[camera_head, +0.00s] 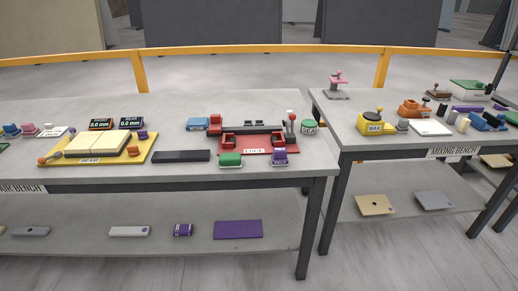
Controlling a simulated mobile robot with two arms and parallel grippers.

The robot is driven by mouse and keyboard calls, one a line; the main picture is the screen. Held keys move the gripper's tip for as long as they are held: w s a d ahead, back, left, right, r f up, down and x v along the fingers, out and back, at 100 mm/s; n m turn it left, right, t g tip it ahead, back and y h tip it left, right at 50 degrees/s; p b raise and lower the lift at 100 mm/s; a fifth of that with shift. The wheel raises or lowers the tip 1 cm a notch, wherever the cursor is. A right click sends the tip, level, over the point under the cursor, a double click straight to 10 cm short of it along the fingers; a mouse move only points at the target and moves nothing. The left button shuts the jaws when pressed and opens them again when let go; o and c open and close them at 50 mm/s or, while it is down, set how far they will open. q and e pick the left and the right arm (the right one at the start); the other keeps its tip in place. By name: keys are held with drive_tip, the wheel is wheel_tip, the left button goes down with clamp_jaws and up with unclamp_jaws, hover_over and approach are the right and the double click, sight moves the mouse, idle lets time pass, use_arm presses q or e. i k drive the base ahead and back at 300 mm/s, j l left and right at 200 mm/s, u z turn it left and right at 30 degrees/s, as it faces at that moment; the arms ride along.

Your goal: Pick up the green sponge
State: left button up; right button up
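A small green block (231,160) with a rounded top lies at the front left corner of the red station (246,141) on the left bench; it looks like the green sponge. A green and white round item (309,127) sits at the bench's right end, apart from the red station. Neither of my grippers is in view.
The left bench (60,178) also holds a yellow station (60,158), a dark flat bar (181,156), a blue block (197,124) and a purple block (279,156) near the green one. The mixing bench (345,137) stands right, across a narrow gap. Floor in front is clear.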

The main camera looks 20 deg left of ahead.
sight(227, 160)
drive_tip(key=i+l+u, duration=0.45)
drive_tip(key=i+l, duration=0.15)
drive_tip(key=l, duration=0.2)
drive_tip(key=i+l+u, duration=0.25)
drive_tip(key=l, duration=0.2)
